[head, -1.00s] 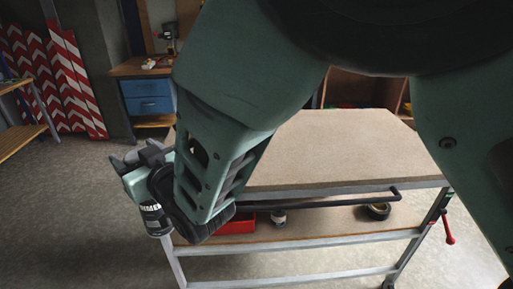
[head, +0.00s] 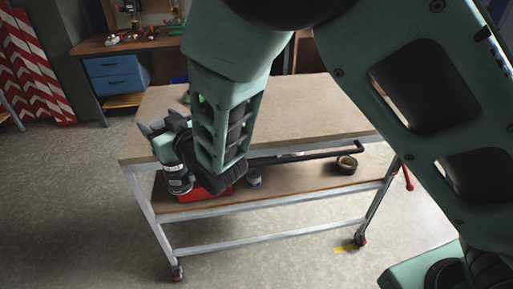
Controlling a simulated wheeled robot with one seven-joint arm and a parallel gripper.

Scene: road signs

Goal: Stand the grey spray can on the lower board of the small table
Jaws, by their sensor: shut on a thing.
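The grey spray can (head: 179,181), with a dark label band, hangs roughly upright from my gripper (head: 174,164). My gripper is shut on it; the fingertips are mostly hidden by the hand and wrist. The can shows in front of the left end of the small table (head: 275,108), below the level of its top. The lower board (head: 222,205) is brown and lies under the top between metal rails. The can overlaps the board's left part in the picture; I see no clear contact between them.
On the lower board are a red box (head: 208,192) just right of the can, a small pot (head: 253,178) and a tape roll (head: 345,165). A dark bar (head: 310,154) runs under the top's front edge. A workbench with blue drawers (head: 118,72) stands behind.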

